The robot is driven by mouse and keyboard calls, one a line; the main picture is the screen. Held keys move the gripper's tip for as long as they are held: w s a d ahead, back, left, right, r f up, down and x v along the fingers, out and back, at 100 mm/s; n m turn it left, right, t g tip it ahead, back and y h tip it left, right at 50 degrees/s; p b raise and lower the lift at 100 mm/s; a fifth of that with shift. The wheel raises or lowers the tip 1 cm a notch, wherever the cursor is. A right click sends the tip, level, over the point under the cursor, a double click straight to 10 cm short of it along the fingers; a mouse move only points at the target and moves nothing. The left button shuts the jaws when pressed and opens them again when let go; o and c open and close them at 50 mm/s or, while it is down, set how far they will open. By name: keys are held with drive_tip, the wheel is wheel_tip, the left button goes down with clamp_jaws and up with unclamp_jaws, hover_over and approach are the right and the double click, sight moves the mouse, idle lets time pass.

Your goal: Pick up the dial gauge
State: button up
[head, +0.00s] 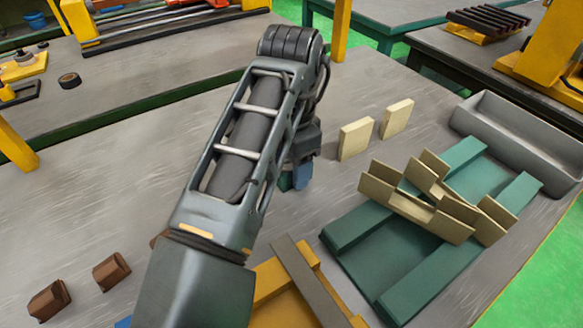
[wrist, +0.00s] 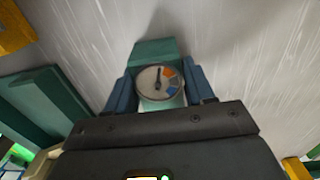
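The dial gauge (wrist: 160,84) has a teal body and a round white face with a dark needle and orange and blue marks. In the wrist view it sits between the two blue fingers of my gripper (wrist: 162,80), one on each side. The fingers are very close to its sides; I cannot tell whether they press on it. In the head view my gripper (head: 301,174) is low over the table behind my arm, with a bit of the teal gauge (head: 285,182) showing beside a blue finger. Most of the gauge is hidden there.
Two cream blocks (head: 356,138) stand just right of my gripper. A green fixture (head: 375,268) with slotted cream pieces (head: 415,200) and a grey bin (head: 520,135) lie farther right. A yellow fixture (head: 272,280) is in front. Brown blocks (head: 111,271) lie at left. The table's left middle is clear.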

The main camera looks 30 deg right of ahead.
drive_tip(key=c, duration=0.6)
